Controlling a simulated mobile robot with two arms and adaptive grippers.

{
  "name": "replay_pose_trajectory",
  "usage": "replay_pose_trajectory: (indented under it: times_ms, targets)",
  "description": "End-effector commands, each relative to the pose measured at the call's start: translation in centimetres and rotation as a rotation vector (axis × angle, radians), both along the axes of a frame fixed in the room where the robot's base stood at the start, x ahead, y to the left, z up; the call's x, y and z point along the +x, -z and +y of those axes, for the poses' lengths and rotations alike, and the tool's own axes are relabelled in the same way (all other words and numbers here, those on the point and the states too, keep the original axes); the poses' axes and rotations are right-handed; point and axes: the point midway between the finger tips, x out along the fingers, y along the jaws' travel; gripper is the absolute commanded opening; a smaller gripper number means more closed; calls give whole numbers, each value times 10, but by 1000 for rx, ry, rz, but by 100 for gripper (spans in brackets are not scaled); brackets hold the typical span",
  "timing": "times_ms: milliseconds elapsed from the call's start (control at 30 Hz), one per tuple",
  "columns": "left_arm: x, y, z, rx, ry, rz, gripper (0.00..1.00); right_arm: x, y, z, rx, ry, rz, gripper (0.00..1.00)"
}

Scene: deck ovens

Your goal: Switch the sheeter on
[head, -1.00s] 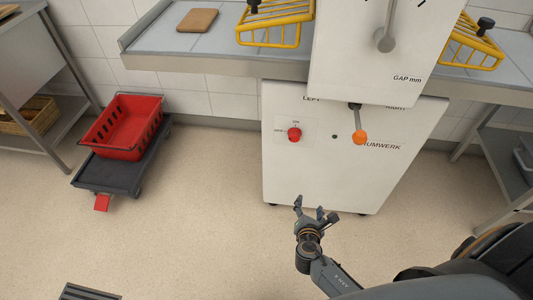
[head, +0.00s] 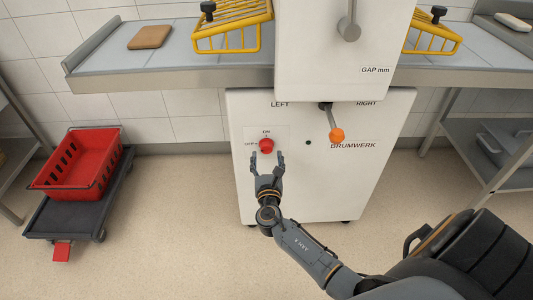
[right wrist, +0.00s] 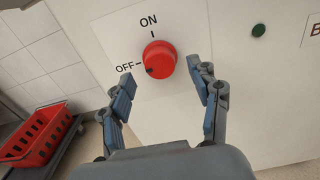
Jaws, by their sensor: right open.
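The sheeter (head: 300,190) is a white machine with a wide conveyor table. A red rotary knob (head: 266,145) sits on its front panel, between ON and OFF lettering. In the right wrist view the red knob (right wrist: 159,59) has its dark mark at its left, towards OFF. My right gripper (head: 267,158) is open just in front of the knob. In the right wrist view my right gripper (right wrist: 160,82) has one finger to each side below the knob, apart from it. My left gripper is not in view.
A lever with an orange ball (head: 336,134) sticks out to the right of the knob. Yellow wire guards (head: 228,38) stand on the table above. A red crate (head: 75,165) on a dark trolley (head: 70,219) is at the left. A metal shelf (head: 490,150) stands at the right.

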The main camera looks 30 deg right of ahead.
Motion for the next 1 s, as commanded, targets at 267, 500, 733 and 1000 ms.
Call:
replay_pose_trajectory:
  times_ms: [267,500,733,1000]
  targets:
    - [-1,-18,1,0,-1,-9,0,26,0,-16,-1,0,-1,62]
    - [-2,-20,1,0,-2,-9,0,27,0,-17,1,0,1,62]
    - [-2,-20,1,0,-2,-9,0,27,0,-17,1,0,1,32]
    - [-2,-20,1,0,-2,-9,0,27,0,-17,4,0,-1,7]
